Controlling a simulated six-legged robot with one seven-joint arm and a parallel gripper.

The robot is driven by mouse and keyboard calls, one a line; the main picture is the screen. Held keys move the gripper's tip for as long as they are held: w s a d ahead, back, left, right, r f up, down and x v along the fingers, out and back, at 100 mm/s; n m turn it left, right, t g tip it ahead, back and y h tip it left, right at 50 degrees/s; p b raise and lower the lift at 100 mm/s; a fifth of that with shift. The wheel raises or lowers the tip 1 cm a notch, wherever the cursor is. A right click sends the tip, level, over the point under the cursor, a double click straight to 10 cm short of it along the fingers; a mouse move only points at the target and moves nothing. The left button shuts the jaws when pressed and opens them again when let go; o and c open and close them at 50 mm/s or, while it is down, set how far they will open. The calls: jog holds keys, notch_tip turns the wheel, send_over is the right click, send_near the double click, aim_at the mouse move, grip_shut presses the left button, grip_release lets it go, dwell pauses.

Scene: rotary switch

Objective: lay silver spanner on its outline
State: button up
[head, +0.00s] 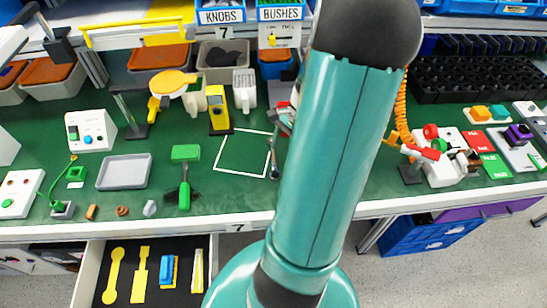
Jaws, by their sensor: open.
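A slim grey tool with a dark lower end (275,161), which may be the silver spanner, lies on the green bench by the right side of a white square outline, close to my arm. It is small and I cannot tell its shape surely. In the open drawer (86,273) at the lower left, a yellow spanner-like shape (113,276) shows on the black lining, beside another yellow shape (140,273). I cannot tell whether either is flat or raised. My teal arm crosses the middle of the view, and my gripper is not identifiable; it is probably hidden behind the arm.
The drawer also holds a blue item (169,271) and a yellow-and-white item (197,270). A green brush-like tool (185,172) and grey tray (124,171) lie on the bench. The white square outline (244,172) encloses bare bench. Bins stand along the back.

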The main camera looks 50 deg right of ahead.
aim_at(275, 174)
jog(key=x, duration=0.2)
jog(key=shift+s+a+f, duration=0.1)
jog(key=shift+a+f, duration=0.15)
jog(key=shift+a, duration=0.05)
jog(key=x, duration=0.5)
jog(key=shift+a+f, duration=0.1)
jog(key=shift+f, duration=0.25)
jog(key=c, duration=1.4)
jog(key=shift+r, duration=0.15)
